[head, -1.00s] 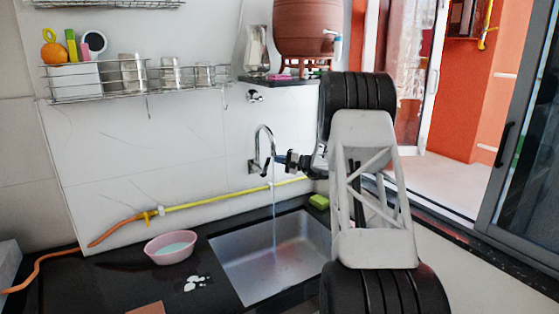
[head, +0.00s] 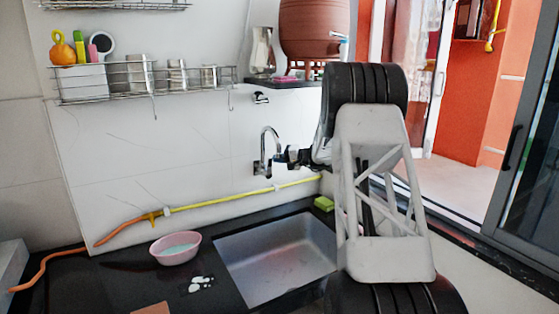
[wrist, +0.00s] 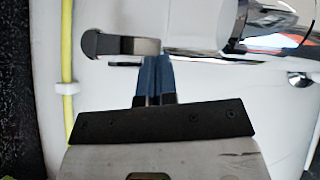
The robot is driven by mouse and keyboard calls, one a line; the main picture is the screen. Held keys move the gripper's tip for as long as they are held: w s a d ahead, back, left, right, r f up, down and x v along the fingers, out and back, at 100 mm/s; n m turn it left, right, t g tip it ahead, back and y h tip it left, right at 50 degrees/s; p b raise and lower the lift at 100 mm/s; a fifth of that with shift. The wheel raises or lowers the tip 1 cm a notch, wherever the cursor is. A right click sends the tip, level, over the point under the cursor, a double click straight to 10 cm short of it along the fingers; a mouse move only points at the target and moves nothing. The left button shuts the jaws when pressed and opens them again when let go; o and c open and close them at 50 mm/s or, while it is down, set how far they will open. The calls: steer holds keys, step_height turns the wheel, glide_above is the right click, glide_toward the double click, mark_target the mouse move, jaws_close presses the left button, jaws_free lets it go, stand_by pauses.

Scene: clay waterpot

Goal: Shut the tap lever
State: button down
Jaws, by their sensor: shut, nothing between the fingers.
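The chrome tap (head: 268,134) stands on the white wall over the steel sink (head: 276,262). No water stream shows below its spout. In the wrist view the tap's shiny body (wrist: 200,25) fills the upper part. A lever with a dark rounded end (wrist: 98,44) sticks out to the left there. My gripper (wrist: 155,62) is shut and empty, its blue fingertips together right by the lever; I cannot tell whether they touch it. In the head view my gripper (head: 283,156) is just right of the tap, and the lever is largely hidden.
A yellow hose (head: 235,196) runs along the wall behind the sink. A pink bowl (head: 175,248) stands left of the sink, a green sponge (head: 324,203) behind it. The clay waterpot (head: 313,30) is on a shelf above. A wire rack (head: 140,80) hangs upper left.

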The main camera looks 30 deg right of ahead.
steer(key=shift+d, duration=0.15)
steer(key=w+d+v, duration=0.1)
steer(key=d+v, duration=0.1)
steer(key=v, duration=1)
steer(key=shift+w+d, duration=0.2)
steer(key=c, duration=1.8)
jaws_free()
steer(key=o, duration=1.8)
steer(key=shift+a, duration=0.15)
